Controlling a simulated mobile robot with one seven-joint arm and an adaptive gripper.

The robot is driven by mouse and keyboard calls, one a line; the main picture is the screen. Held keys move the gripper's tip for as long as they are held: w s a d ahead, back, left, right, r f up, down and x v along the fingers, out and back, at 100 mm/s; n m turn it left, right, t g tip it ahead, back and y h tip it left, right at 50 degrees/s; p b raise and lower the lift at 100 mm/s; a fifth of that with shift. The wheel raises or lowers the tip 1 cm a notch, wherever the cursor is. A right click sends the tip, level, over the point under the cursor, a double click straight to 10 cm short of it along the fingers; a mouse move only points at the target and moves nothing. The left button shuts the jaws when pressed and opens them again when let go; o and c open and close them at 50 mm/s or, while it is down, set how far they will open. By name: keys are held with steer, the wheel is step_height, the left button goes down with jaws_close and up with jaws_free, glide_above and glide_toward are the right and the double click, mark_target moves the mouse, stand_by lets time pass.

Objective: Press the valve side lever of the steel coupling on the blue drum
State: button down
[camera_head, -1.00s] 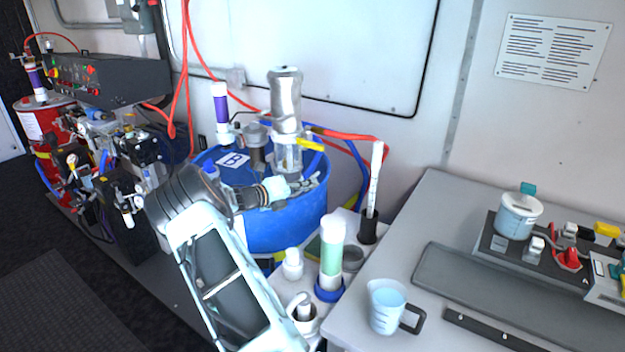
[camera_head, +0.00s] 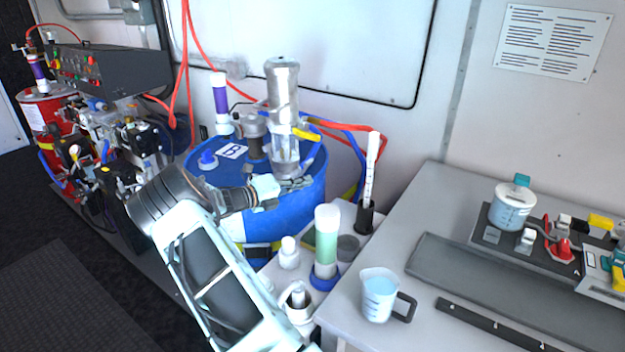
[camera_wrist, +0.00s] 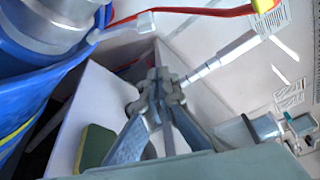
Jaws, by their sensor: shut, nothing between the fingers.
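The blue drum (camera_head: 290,215) stands against the wall. The steel coupling (camera_head: 285,150) rises from its top under a tall silver cylinder (camera_head: 283,85). In the wrist view the coupling (camera_wrist: 55,18) is at the upper left. A thin lever with a pale end (camera_wrist: 145,21) sticks out from it to the right and looks like the side lever. A yellow handle (camera_head: 306,134) sits higher on the coupling. My gripper (camera_head: 309,182) is shut and empty, just below and in front of the coupling. In the wrist view its fingertips (camera_wrist: 158,75) are below the lever, apparently apart from it.
A white stand with a green-filled cylinder (camera_head: 326,242) and small bottles is in front of the drum. A white thermometer-like stick (camera_head: 371,170) stands behind it. A jug (camera_head: 379,297) is on the grey table. Red hoses (camera_head: 350,135) run behind the coupling.

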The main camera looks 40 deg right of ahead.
steer(key=a, duration=0.6)
steer(key=shift+r+b, duration=0.35)
steer(key=shift+w, duration=0.1)
